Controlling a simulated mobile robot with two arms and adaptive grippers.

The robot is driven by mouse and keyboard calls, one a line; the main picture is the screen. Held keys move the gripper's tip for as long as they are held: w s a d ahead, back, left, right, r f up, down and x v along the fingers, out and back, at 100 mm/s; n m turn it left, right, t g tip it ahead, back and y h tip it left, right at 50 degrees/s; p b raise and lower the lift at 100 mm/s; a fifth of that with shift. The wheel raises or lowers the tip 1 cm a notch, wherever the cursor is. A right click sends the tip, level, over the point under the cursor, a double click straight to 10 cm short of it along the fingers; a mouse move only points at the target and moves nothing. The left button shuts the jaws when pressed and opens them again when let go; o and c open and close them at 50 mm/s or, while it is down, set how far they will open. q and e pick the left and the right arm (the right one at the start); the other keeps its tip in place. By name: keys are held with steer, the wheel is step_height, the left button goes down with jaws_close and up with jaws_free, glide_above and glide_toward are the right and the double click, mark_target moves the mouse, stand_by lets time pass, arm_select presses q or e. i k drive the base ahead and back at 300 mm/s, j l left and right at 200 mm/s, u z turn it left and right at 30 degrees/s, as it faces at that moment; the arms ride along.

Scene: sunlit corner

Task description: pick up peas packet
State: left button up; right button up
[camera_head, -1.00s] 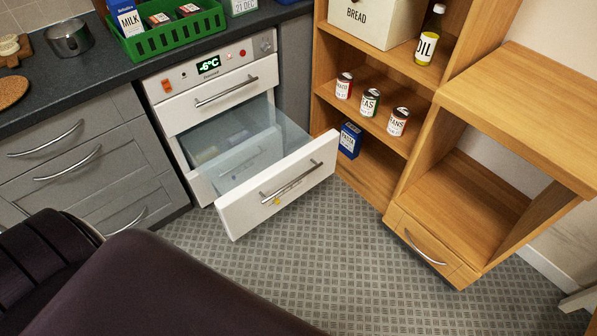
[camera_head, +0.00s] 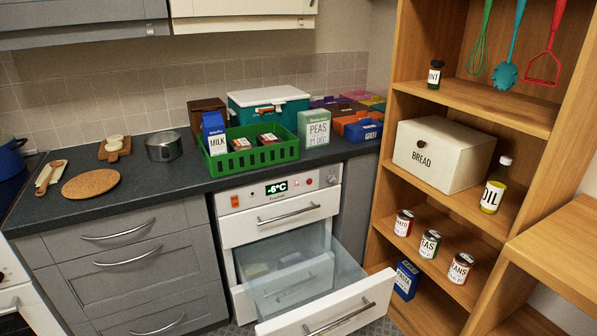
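The peas packet (camera_head: 314,128) is a pale green upright box labelled "PEAS 31 DEC". It stands on the dark worktop, right of the green basket and in front of the teal cool box. Neither of my grippers shows in the head view.
The green basket (camera_head: 250,155) holds a milk carton (camera_head: 214,134) and small dark packs. The freezer (camera_head: 275,215) below reads -6°C, and its lower drawer (camera_head: 335,312) is pulled out. Colourful boxes (camera_head: 363,130) stand right of the packet. A wooden shelf with a bread bin (camera_head: 440,155) is at right.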

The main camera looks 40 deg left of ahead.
mark_target(313, 125)
steer(key=u, duration=1.05)
steer(key=i+j+z, duration=0.1)
steer(key=j+z, duration=0.15)
steer(key=j, duration=0.4)
steer(key=j+z, duration=0.2)
steer(key=j, duration=0.45)
steer(key=i, duration=0.05)
